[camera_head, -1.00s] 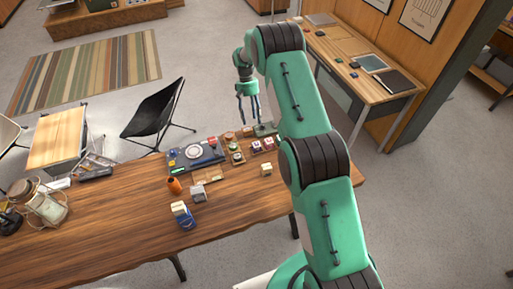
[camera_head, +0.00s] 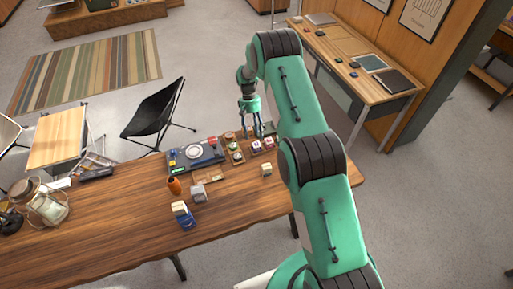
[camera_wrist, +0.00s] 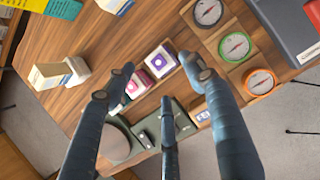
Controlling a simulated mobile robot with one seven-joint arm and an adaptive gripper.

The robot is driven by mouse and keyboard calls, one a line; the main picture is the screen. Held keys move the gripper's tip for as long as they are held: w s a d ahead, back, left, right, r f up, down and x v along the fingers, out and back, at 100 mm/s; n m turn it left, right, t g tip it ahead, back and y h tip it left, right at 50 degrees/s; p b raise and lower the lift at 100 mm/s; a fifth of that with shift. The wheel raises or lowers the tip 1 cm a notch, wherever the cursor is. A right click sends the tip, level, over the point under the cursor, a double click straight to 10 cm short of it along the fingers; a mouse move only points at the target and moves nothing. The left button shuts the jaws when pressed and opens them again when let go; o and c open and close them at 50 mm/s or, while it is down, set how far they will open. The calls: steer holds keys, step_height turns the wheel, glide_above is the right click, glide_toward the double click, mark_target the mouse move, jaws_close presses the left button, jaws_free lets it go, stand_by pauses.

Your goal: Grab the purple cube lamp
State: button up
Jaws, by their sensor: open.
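The purple cube lamp (camera_wrist: 160,62) is a small white-edged cube with a purple face. In the wrist view it lies on the wooden table between my gripper's spread fingers, apart from them. A similar cube with a pink-magenta face (camera_wrist: 135,84) stands close beside it, nearer the left finger. In the head view the pair sits near the table's far edge, and the purple one appears to be the left cube (camera_head: 256,147). My gripper (camera_head: 257,132) is open and empty just behind and above them. It also shows in the wrist view (camera_wrist: 160,82), its dark fingers apart.
Several compasses (camera_wrist: 234,46) stand in a wooden holder beside the purple cube. A dark grey-green object (camera_wrist: 165,127) lies under the fingers. A cream block (camera_head: 266,169) stands nearer the front. A dark device with a round dial (camera_head: 194,153) is to the left. The table's front right is clear.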

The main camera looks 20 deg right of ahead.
mark_target(256, 143)
steer(key=shift+s+f, duration=0.1)
steer(key=shift+f, duration=0.1)
steer(key=shift+p+x, duration=0.4)
steer(key=shift+x, duration=2.15)
steer(key=shift+s, duration=0.1)
steer(key=c, duration=1.1)
